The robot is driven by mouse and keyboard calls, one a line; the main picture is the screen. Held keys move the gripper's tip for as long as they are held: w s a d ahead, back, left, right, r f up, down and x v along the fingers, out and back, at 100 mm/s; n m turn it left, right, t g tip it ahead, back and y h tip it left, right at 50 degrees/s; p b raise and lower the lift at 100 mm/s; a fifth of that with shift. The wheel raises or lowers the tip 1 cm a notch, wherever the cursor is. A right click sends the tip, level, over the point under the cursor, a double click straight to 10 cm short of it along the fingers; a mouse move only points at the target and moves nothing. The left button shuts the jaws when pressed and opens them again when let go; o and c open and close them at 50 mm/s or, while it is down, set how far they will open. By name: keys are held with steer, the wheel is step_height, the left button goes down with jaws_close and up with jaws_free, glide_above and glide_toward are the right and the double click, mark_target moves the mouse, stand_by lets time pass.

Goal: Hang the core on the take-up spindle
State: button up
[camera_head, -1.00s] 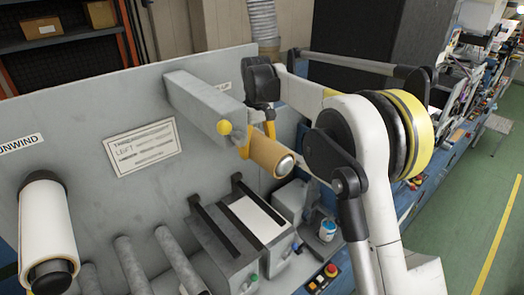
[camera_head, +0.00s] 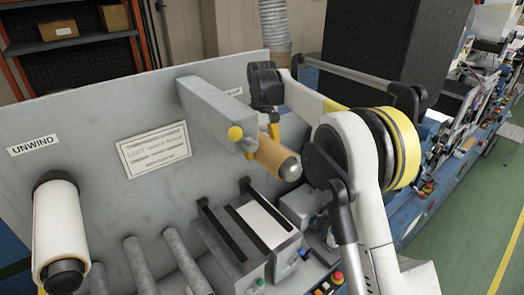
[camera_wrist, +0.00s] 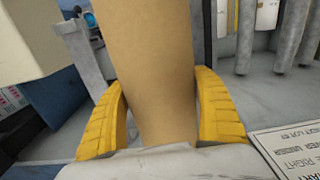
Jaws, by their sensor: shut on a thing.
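The core (camera_head: 270,155) is a brown cardboard tube below the grey beam by the take-up label. A rounded grey metal end, seemingly the take-up spindle (camera_head: 290,169), shows at the core's near end, so the core appears to be around it. How far along the spindle it sits is hidden. My gripper (camera_head: 262,137) is shut on the core at its far part, with yellow fingers on either side. In the wrist view the core (camera_wrist: 152,70) stands between both yellow fingers of my gripper (camera_wrist: 165,110).
Grey boxes (camera_head: 262,228) stand below the core.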

steer(key=shift+f, duration=0.2)
steer(key=o, duration=1.4)
